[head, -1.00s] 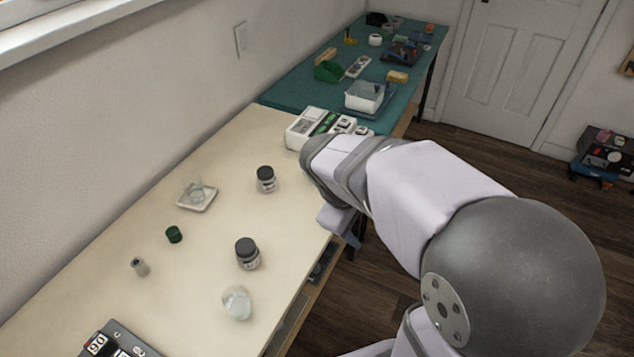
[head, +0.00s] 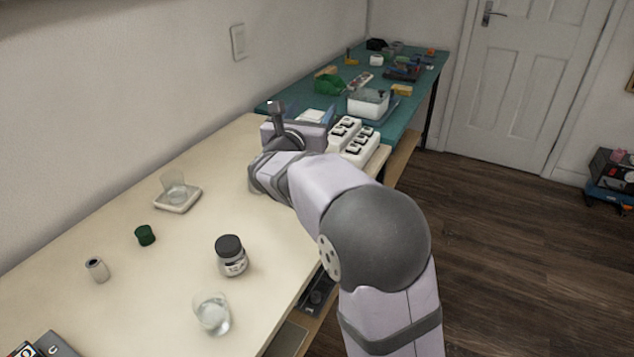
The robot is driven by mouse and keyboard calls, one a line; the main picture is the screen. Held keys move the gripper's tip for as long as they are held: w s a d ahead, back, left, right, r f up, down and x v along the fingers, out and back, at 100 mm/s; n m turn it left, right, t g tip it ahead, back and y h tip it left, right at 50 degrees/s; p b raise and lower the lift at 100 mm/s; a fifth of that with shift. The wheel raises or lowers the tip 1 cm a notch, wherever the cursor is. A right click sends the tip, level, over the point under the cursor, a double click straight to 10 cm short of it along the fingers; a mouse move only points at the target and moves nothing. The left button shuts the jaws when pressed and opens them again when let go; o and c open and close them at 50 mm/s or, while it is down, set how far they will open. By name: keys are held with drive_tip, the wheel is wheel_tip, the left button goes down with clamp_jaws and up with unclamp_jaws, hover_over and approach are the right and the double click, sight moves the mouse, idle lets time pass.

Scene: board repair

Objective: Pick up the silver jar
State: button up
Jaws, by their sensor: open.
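A small silver-grey cylinder (head: 97,269), the most silver jar-like thing in view, stands upright on the cream bench at the left. A larger jar with a dark grey lid and a pale label (head: 231,257) stands nearer the middle; I cannot be sure which is meant by the silver jar. The end of my arm with my gripper (head: 277,112) is at the far end of the cream bench, well away from both. It is open; its fingers are mostly hidden by the wrist, and I see nothing held.
A clear glass beaker (head: 212,314) stands near the front edge. A green cap (head: 145,235) and a square dish (head: 178,199) bearing a beaker lie along the left. A white device (head: 355,140) sits behind my wrist.

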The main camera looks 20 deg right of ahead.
wheel_tip(320, 180, down, 16)
drive_tip(key=shift+s+d+r, duration=0.1)
drive_tip(key=shift+r, duration=0.15)
drive_tip(key=shift+x, duration=3.65)
drive_tip(key=shift+f, duration=0.1)
drive_tip(key=c, duration=1.2)
